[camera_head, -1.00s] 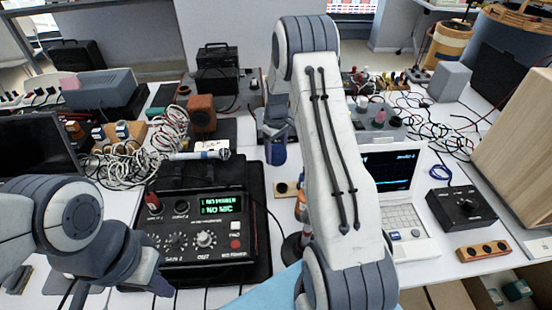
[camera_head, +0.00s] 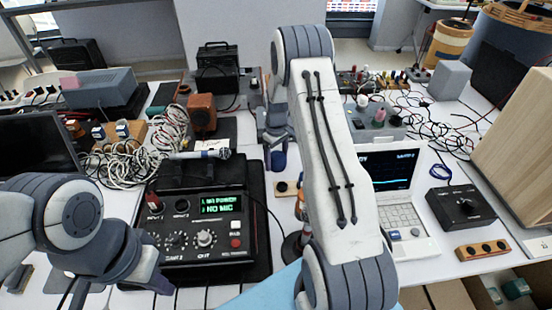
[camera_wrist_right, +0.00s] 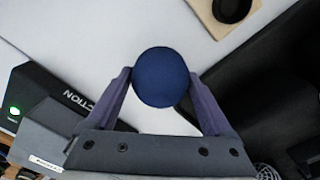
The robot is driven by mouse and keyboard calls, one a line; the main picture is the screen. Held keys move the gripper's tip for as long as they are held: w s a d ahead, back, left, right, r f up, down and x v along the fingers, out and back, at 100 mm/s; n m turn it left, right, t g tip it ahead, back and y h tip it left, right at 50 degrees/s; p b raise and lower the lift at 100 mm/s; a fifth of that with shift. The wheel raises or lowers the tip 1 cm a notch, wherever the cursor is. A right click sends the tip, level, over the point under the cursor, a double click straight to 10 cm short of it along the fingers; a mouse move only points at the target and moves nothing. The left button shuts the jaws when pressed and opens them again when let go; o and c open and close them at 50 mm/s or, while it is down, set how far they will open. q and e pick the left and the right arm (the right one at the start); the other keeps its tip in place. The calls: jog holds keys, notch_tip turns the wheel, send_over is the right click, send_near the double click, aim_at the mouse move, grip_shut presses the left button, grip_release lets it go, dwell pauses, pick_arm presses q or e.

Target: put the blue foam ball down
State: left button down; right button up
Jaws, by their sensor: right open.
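The blue foam ball (camera_head: 278,159) is on the white table, right of the black mixer, in the head view. In the right wrist view, the ball (camera_wrist_right: 162,78) sits between the two purple fingers. My right gripper (camera_head: 276,141) is open just above and around the ball; its fingers (camera_wrist_right: 162,88) stand at the ball's sides, and contact is hard to judge. My left gripper (camera_head: 150,278) hangs in front of the mixer at the lower left, with its jaw opening not clear.
The black mixer (camera_head: 208,262) with a lit screen stands left of the ball. A microphone (camera_head: 200,155) lies behind it. A laptop (camera_head: 405,215) and black box (camera_head: 460,208) are at the right. White table shows around the ball; my right arm hides part.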

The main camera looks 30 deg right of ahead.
aim_at(276, 154)
notch_tip(276, 154, up, 12)
jog(key=s+a+r+n, duration=0.1)
jog(key=s+a+r, duration=0.15)
jog(key=a, duration=0.55)
jog(key=s+a+r+n, duration=0.15)
jog(key=a+r, duration=0.25)
jog(key=a, duration=0.4)
jog(key=s+a+r, duration=0.3)
jog(key=s+a, duration=1)
jog(key=s, duration=0.4)
jog(key=s+a+f+n+y, duration=0.1)
jog(key=s, duration=0.9)
jog(key=shift+s+a+n+b, duration=0.2)
jog(key=shift+s+n+b, duration=0.05)
jog(key=shift+n+b, duration=0.15)
notch_tip(276, 154, up, 4)
jog(key=p, duration=0.4)
